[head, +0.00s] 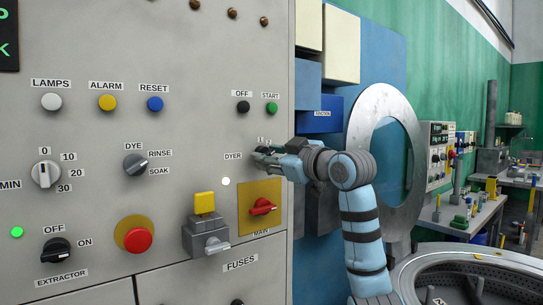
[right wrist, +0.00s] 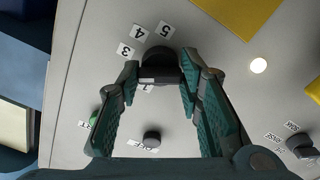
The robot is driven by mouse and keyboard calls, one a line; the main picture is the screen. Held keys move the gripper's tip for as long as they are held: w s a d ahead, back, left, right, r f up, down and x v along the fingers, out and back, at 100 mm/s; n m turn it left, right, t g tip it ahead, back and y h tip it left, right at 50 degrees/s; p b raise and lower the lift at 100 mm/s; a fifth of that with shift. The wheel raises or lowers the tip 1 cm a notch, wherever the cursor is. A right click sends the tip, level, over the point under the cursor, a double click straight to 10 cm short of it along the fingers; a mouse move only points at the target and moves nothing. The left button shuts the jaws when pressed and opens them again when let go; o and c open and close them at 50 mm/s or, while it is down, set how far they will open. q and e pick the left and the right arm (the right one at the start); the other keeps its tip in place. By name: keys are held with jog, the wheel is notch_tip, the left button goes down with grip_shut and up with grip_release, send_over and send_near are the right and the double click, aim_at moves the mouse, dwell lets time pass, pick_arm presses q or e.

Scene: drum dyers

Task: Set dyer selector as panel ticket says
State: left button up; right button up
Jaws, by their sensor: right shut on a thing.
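The dyer selector (right wrist: 159,60) is a dark round knob on the grey panel. In the right wrist view it sits between my fingertips, with number tags 3, 4, 5 and a partly covered 1 around it. My right gripper (head: 258,157) is shut on this knob, its fingers (right wrist: 160,78) on either side of the grip bar. In the head view the gripper hides most of the knob beside the DYER label (head: 233,156). I cannot tell which number the knob points to. No readable ticket shows. My left gripper is not in view.
A lit white lamp (head: 226,181) and a red main switch (head: 263,207) on a yellow plate lie below the selector. The OFF button (head: 243,107) and green START button (head: 271,108) are above it. A dark display (head: 8,35) is cut off at top left.

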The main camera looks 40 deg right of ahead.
jog(key=m+p, duration=0.1)
jog(key=m, duration=0.3)
jog(key=shift+m, duration=0.3)
jog(key=m+p, duration=0.1)
jog(key=m, duration=1.4)
jog(key=shift+m, duration=0.3)
jog(key=o, duration=1.2)
jog(key=shift+c, duration=0.2)
